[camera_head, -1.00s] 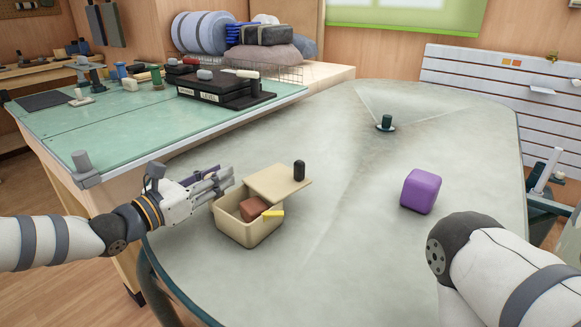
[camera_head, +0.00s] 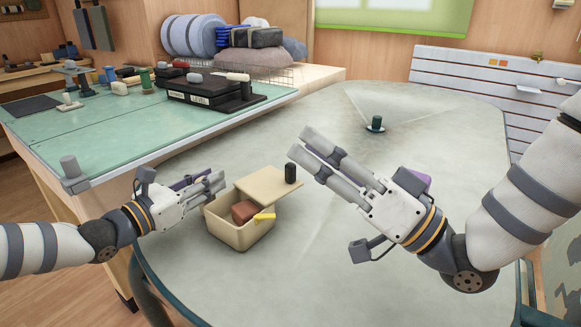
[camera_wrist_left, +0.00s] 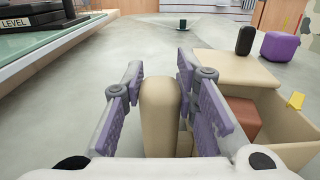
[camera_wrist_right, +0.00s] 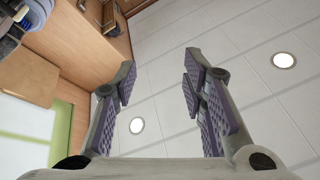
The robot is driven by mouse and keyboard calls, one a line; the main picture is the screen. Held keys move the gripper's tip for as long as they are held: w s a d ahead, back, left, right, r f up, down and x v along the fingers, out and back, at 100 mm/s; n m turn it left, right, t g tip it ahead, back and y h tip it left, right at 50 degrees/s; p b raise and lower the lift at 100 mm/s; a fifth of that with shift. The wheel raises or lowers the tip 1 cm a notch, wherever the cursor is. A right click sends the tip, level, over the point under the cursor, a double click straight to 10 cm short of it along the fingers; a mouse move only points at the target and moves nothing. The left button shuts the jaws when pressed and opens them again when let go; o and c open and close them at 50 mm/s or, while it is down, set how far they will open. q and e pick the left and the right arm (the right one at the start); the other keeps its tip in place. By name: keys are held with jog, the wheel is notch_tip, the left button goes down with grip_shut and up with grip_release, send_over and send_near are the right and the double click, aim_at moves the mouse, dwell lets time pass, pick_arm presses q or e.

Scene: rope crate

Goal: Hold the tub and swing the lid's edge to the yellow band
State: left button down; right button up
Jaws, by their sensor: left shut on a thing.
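The beige tub (camera_head: 238,237) stands on the grey table, partly open, with a red-brown block (camera_head: 244,211) inside. Its flat beige lid (camera_head: 262,187) lies across the far part of the tub and juts out to the right. A black knob (camera_head: 290,173) stands upright on the lid's right end. The yellow band (camera_head: 264,216) is on the tub's right rim, nearer than the lid's edge. My left gripper (camera_head: 217,183) is shut on a rounded beige grip (camera_wrist_left: 160,115) at the tub's left side. My right gripper (camera_head: 304,142) is open and empty, raised right of the lid, fingers pointing up-left.
A purple cube (camera_wrist_left: 279,46) sits on the table to the right, mostly hidden behind my right gripper in the head view. A dark green peg (camera_head: 376,123) stands farther back. A green-topped bench (camera_head: 110,130) with tools borders the left. The table's middle is clear.

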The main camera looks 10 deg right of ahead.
aim_at(294, 170)
jog(key=w+d+f+n+h, duration=0.2)
jog(key=w+d+f+h, duration=0.15)
jog(key=f, duration=0.25)
jog(key=w+d+f+n+h, duration=0.1)
jog(key=w+d+f+h, duration=0.25)
jog(key=f, duration=0.25)
jog(key=shift+g+y, duration=0.4)
jog(key=x, duration=1.1)
jog(key=shift+w+a+f, duration=0.25)
jog(key=shift+a, duration=0.05)
jog(key=shift+w+a, duration=0.35)
jog(key=shift+w, duration=0.2)
grip_shut()
